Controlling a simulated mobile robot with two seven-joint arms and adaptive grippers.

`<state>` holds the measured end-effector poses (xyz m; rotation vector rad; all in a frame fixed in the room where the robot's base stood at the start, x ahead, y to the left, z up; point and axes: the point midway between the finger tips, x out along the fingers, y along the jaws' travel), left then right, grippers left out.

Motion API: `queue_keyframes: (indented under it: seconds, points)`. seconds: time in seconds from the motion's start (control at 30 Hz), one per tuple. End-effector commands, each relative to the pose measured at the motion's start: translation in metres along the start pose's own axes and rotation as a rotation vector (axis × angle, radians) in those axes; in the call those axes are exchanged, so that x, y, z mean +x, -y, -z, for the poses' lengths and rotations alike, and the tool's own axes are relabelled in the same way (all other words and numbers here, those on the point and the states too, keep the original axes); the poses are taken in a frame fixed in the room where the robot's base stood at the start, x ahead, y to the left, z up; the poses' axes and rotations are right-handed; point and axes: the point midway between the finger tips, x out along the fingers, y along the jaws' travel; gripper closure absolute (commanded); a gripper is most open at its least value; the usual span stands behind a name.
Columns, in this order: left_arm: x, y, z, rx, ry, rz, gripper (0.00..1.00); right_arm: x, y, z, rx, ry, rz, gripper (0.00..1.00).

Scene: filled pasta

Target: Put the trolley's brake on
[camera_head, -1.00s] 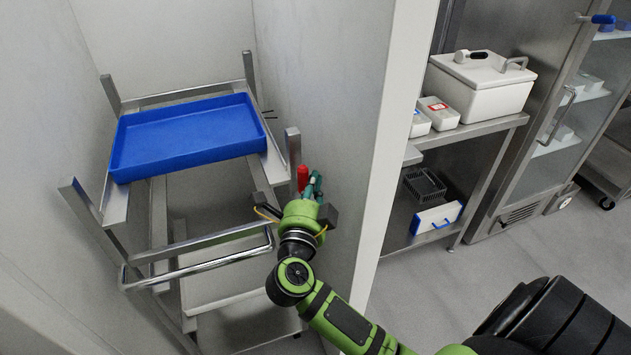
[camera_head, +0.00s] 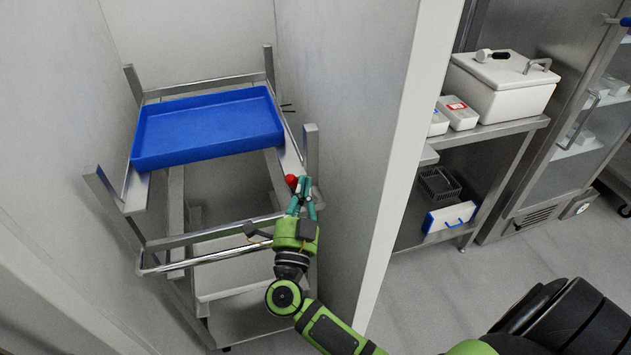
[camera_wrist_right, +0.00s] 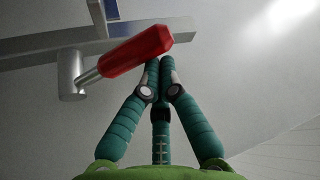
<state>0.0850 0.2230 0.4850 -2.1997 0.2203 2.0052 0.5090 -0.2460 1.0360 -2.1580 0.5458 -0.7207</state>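The metal trolley (camera_head: 188,240) stands in a narrow white-walled bay, with a blue tray (camera_head: 208,127) on top. The brake lever (camera_head: 291,181) has a red grip and sits at the trolley's right side; its red end faces the head camera. In the right wrist view the red grip (camera_wrist_right: 137,52) slants up to the right from a metal pivot. My right gripper (camera_head: 302,191) is beside the lever. In the wrist view its teal fingertips (camera_wrist_right: 161,68) are together just below the grip's end, with nothing seen between them; whether they touch it is unclear. My left gripper is out of view.
The bay's right wall (camera_head: 345,120) is close beside my right gripper. The trolley's front push bar (camera_head: 205,256) is left of my right wrist. Beyond the wall is a steel counter (camera_head: 490,137) with a white lidded box (camera_head: 500,85). The grey floor (camera_head: 420,300) shows free room.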

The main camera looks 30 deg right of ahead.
Motion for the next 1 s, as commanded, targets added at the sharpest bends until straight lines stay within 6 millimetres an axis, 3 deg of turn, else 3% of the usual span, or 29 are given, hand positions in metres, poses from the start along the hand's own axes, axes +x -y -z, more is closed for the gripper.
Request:
queue_keyframes:
  seconds: [0.5, 1.0]
  points:
    - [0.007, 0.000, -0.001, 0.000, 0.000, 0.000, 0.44, -0.017, 0.000, -0.029, -0.308, -0.002, 0.178, 1.00]
    - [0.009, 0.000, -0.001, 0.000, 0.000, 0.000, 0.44, -0.020, -0.001, -0.034, -0.372, -0.003, 0.217, 1.00]
